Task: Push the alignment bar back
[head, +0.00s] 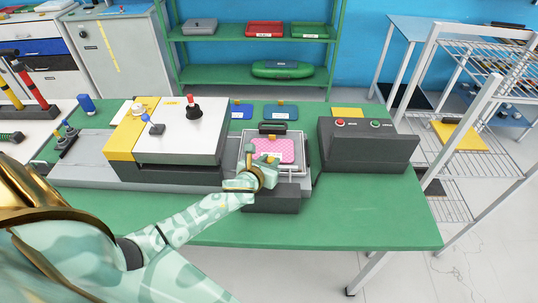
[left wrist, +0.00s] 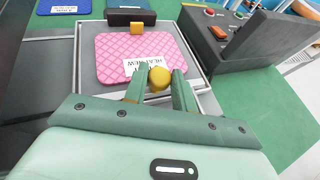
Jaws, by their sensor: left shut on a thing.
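My left gripper (head: 266,167) reaches over the front of the grey tray (head: 303,150) in the head view. Its fingers (left wrist: 158,82) are shut on a round yellow knob (left wrist: 159,77) in the left wrist view. I take the knob to be the handle of the alignment bar; the bar itself is mostly hidden by my gripper. A pink quilted board (head: 282,147) with a white label lies flat in the tray just beyond the knob; it also shows in the left wrist view (left wrist: 120,48). My right gripper is not in view.
A black block (left wrist: 128,16) with an orange tab stands at the tray's back. A dark control box (head: 368,150) with red and green buttons is to the right. A white-topped machine (head: 185,130) is to the left. The green table (head: 370,215) is clear at front right.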

